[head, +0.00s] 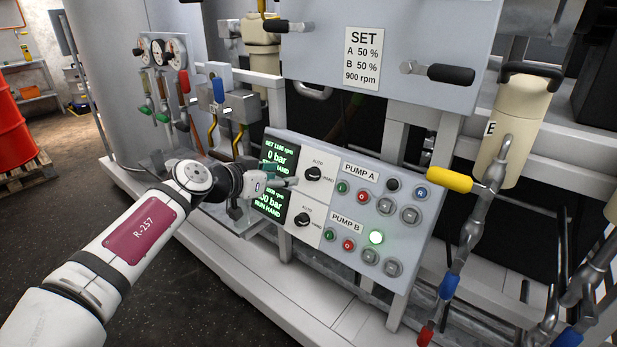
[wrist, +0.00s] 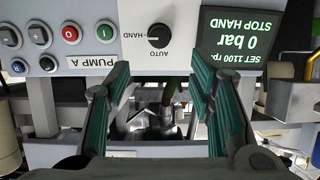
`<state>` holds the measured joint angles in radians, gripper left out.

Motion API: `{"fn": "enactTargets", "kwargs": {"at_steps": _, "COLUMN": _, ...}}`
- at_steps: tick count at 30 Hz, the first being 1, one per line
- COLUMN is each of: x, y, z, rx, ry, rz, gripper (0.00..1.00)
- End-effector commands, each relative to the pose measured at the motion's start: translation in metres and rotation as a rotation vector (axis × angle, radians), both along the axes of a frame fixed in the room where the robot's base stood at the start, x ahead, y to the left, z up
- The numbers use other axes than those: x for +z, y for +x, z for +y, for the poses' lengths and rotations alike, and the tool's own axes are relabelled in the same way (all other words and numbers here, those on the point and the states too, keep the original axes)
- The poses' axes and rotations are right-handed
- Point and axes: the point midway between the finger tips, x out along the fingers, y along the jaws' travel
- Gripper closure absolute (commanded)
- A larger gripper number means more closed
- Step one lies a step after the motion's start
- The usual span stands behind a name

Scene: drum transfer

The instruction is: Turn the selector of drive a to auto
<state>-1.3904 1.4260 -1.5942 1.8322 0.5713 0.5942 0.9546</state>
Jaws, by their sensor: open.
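The Pump A selector is a round black knob (head: 313,173) on the grey control panel, between the labels AUTO and HAND. In the wrist view, which is upside down, the knob (wrist: 158,36) shows a light mark towards HAND. The upper green display (wrist: 236,40) reads 0 bar, STOP HAND. My gripper (head: 287,181) is just left of the knob in the head view, in front of the displays. In the wrist view my gripper (wrist: 160,82) is open, its two green-padded fingers apart and empty, with the knob beyond the gap between their tips, not touched.
The Pump B selector (head: 303,220) sits just below. Push buttons (head: 362,197) fill the panel's right side. A yellow-handled valve (head: 449,180) and pipework stand to the right. Small valves (head: 218,90) stand at upper left.

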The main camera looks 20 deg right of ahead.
Motion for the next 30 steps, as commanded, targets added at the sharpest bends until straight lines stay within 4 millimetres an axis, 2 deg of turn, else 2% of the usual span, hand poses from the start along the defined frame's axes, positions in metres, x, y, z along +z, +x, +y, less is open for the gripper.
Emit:
{"fn": "enactTargets", "kwargs": {"at_steps": 9, "x": -0.026, "y": 0.034, "z": -0.047, "rx": -0.005, "ry": 0.001, "rz": 0.002, "gripper": 0.51}}
{"fn": "enactTargets", "kwargs": {"at_steps": 16, "x": -0.041, "y": 0.056, "z": -0.076, "rx": -0.003, "ry": 0.001, "rz": 0.002, "gripper": 0.51}}
{"fn": "enactTargets", "kwargs": {"at_steps": 21, "x": -0.046, "y": 0.066, "z": -0.087, "rx": -0.001, "ry": 0.001, "rz": 0.002, "gripper": 0.51}}
{"fn": "enactTargets", "kwargs": {"at_steps": 30, "x": -0.048, "y": 0.069, "z": -0.091, "rx": 0.001, "ry": 0.0, "rz": 0.003, "gripper": 0.51}}
